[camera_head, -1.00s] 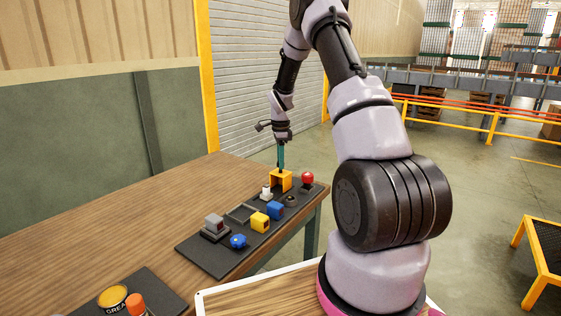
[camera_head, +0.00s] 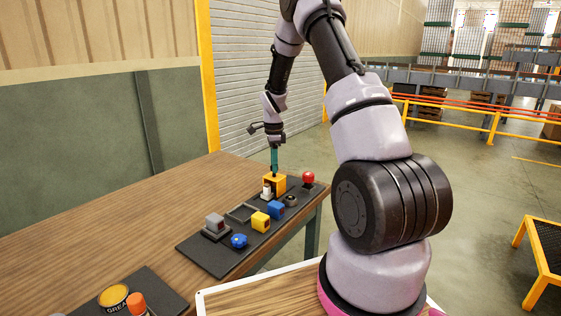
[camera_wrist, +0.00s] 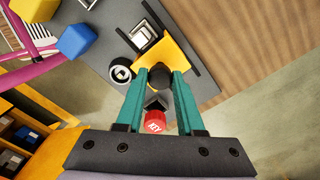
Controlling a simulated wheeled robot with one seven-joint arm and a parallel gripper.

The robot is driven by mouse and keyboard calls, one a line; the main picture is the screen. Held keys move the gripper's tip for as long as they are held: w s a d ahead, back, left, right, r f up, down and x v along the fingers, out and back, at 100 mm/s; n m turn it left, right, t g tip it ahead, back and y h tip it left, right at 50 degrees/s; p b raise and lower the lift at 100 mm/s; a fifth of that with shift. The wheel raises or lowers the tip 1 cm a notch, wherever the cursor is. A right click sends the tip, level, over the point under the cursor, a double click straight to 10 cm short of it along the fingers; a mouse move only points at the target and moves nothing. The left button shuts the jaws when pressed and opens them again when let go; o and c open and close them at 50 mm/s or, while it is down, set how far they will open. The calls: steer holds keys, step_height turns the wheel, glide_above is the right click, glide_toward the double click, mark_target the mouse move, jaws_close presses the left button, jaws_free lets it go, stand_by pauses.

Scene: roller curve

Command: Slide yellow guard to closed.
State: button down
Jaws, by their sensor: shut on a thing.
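The yellow guard (camera_head: 278,180) stands near the far end of the dark panel, right behind a small white switch (camera_head: 266,189). The guard also shows in the wrist view (camera_wrist: 174,52), with a dark round knob (camera_wrist: 160,77) on it. My gripper (camera_head: 275,174) reaches down onto the guard from above. In the wrist view its teal fingers (camera_wrist: 160,82) are shut on the knob. In the wrist view the white switch (camera_wrist: 142,35) lies just beyond the guard's edge, between dark rails.
A red button (camera_head: 308,177) stands to the right of the guard. Blue (camera_head: 276,209) and yellow (camera_head: 260,221) blocks, a blue knob (camera_head: 239,241) and a grey block (camera_head: 215,223) share the panel (camera_head: 213,259). A grease can (camera_head: 114,296) sits at the near left. The wooden table's left side (camera_head: 120,225) is clear.

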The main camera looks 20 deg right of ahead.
steer(key=s+a, duration=0.1)
steer(key=a, duration=0.1)
steer(key=s+a, duration=0.1)
steer(key=a, duration=0.1)
steer(key=shift+s, duration=0.35)
steer(key=shift+a, duration=0.15)
steer(key=c, duration=0.5)
jaws_free()
steer(key=shift+r, duration=0.1)
steer(key=shift+r, duration=0.3)
step_height(320, 180, up, 10)
steer(key=shift+r, duration=0.1)
